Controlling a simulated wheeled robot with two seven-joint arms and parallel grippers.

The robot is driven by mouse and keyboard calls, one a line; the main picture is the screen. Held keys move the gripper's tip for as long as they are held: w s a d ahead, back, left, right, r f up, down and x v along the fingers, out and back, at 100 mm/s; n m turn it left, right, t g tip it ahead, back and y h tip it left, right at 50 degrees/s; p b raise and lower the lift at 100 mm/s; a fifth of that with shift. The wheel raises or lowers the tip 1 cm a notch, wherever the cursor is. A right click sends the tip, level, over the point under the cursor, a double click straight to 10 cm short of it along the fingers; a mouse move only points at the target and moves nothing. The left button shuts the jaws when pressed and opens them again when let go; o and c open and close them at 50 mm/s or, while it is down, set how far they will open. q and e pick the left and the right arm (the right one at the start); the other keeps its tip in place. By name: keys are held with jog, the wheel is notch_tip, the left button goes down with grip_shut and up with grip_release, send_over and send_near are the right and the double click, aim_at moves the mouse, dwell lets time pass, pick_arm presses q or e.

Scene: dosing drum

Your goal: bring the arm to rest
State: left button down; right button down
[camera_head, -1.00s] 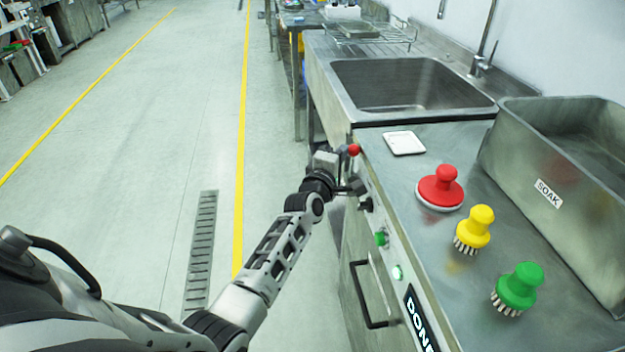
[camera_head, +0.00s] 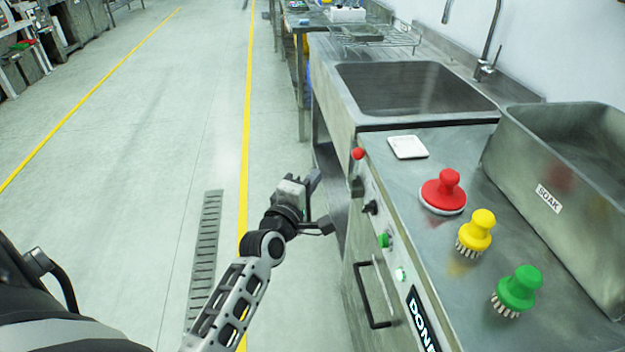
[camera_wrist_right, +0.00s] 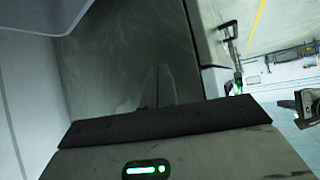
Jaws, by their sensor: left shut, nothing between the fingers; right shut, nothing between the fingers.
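My left gripper (camera_head: 314,181) is shut and empty. It hangs over the floor beside the counter front, left of and apart from the red-topped control (camera_head: 357,154) and the black knob (camera_head: 370,207). Its arm comes up from the bottom left of the head view. My right gripper (camera_wrist_right: 160,88) does not show in the head view. In the right wrist view its grey housing with a green light fills the bottom, and its dim fingers appear shut with nothing between them, in front of a dark steel surface.
Red (camera_head: 443,192), yellow (camera_head: 475,233) and green (camera_head: 517,291) brushes stand on the steel counter, with a white pad (camera_head: 407,147) behind. The SOAK bin (camera_head: 554,220) is at right, the sink (camera_head: 415,88) behind. A black handle (camera_head: 366,300) juts from the front. Floor at left is clear.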

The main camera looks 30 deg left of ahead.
dwell(0.3)
pick_arm(q)
jog(key=s+d+f+m+g+h, duration=0.2)
jog(key=s+d+f+m+g, duration=0.1)
jog(key=s+d+f+m, duration=0.5)
jog(key=s+d+f+m+g+h, duration=0.3)
jog(key=s+d+f+m, duration=0.5)
jog(key=s+m, duration=0.6)
jog(key=shift+g, duration=0.8)
